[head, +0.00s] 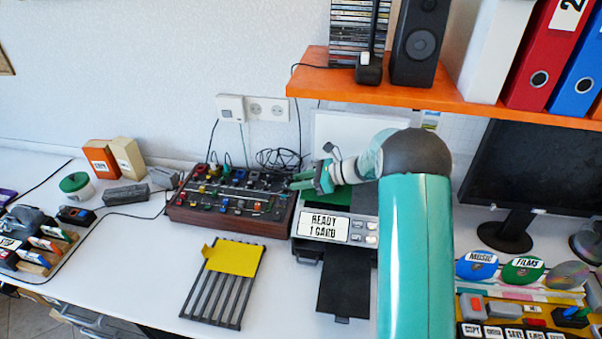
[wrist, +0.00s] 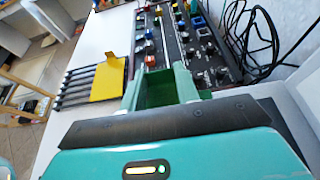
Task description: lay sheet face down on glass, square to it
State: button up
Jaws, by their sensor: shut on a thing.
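The scanner (head: 308,245) stands right of centre with its pale lid (head: 345,130) raised; its front label reads "READY 1 CARD". A dark green sheet (head: 342,197) shows over the glass area, partly hidden by my arm. My gripper (head: 318,180) is above the left part of the scanner, shut on what appears to be this sheet. In the wrist view, dark green (wrist: 157,88) fills the space between the fingers of my gripper (wrist: 158,80). Whether the sheet touches the glass or lies square to it I cannot tell.
A yellow sheet (head: 232,258) with a raised tab lies on a dark slatted rack (head: 215,300). A brown panel of knobs (head: 225,210) stands close to the scanner's left. An orange shelf (head: 400,85) overhangs behind; a monitor (head: 530,180) stands right.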

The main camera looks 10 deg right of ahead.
jog(key=shift+f, duration=0.55)
jog(key=shift+f, duration=0.6)
jog(key=o, duration=1)
jog(key=shift+o, duration=0.2)
jog(key=v, duration=1.3)
jog(key=shift+s+d+r, duration=0.1)
jog(key=shift+s+d, duration=0.05)
jog(key=shift+d, duration=0.2)
